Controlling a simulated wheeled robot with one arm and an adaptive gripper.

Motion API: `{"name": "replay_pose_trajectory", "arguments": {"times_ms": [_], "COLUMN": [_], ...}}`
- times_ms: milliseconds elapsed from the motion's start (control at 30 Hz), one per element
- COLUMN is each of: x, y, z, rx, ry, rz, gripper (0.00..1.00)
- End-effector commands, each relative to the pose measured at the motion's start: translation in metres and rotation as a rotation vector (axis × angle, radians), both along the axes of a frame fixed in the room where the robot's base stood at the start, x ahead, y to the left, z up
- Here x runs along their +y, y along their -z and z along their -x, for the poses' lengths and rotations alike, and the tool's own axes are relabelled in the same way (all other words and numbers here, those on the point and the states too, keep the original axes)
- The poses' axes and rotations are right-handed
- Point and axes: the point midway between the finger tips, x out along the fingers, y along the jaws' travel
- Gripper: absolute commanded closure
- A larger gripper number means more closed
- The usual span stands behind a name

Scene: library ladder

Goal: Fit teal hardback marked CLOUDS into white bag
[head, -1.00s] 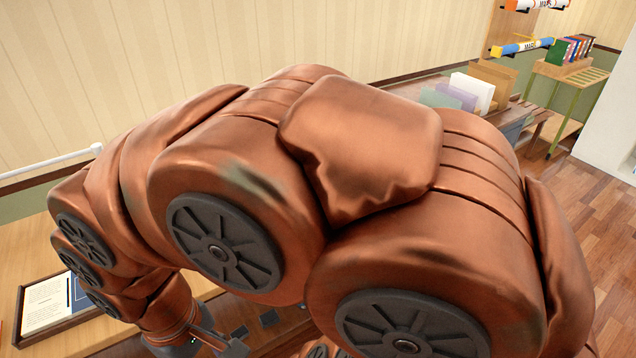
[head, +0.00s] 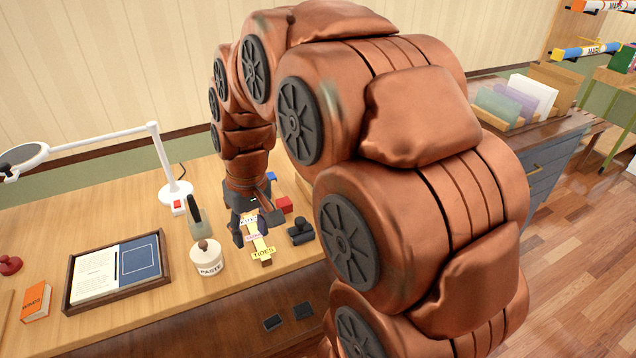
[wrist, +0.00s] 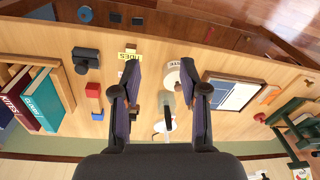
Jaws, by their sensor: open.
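The teal hardback (wrist: 42,98) marked CLOUDS stands in a wooden holder (wrist: 68,88) at the left of the wrist view, beside a dark red book (wrist: 18,105) marked KITES. In the head view my arm hides that spot. My gripper (wrist: 160,72) is open and empty, its fingers pointing down over the desk, well to the right of the teal book in the wrist view. In the head view my gripper (head: 257,228) hangs above the desk near yellow word labels. I cannot make out a white bag in either view.
A paste pot (head: 207,258), a dark stamp-like tool (head: 300,231), a red block (head: 284,204) and a white magnifier lamp (head: 172,190) stand near my gripper. A framed tray (head: 113,271) and an orange WINDS book (head: 36,301) lie left.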

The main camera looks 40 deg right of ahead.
Motion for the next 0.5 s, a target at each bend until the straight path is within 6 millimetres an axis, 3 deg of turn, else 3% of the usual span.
{"name": "replay_pose_trajectory", "arguments": {"times_ms": [200,367,500], "x": [-0.066,-0.125,-0.184], "y": [0.016,0.029,0.045], "z": [-0.070,-0.112,-0.141], "rx": [-0.083,-0.147,-0.201], "ry": [0.060,0.104,0.145], "rz": [0.002,0.018,0.040], "gripper": [0.56,0.56,0.56]}}
